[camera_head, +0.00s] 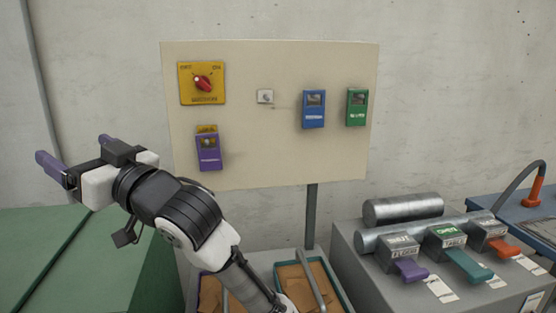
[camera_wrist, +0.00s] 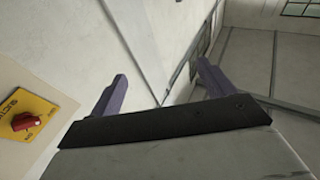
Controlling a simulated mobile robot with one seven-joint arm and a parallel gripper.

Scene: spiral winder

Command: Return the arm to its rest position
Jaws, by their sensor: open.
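My gripper (camera_head: 76,160) is at the left of the head view, raised above the green surface and to the left of the beige panel. Its two purple fingers are apart with nothing between them. In the wrist view my gripper (camera_wrist: 160,90) shows both fingers spread, with only wall and floor or ceiling surfaces beyond. My arm reaches up from the bottom middle of the head view, bent toward the upper left. No part of the gripper touches anything that I can see.
The beige panel (camera_head: 270,150) carries a yellow plate with a red knob (camera_head: 203,83), and blue, green and purple boxes. A green surface (camera_head: 40,245) lies below my gripper. Bins (camera_head: 335,270) stand below the panel. A grey bench (camera_head: 370,275) with cylinders and coloured levers is at right.

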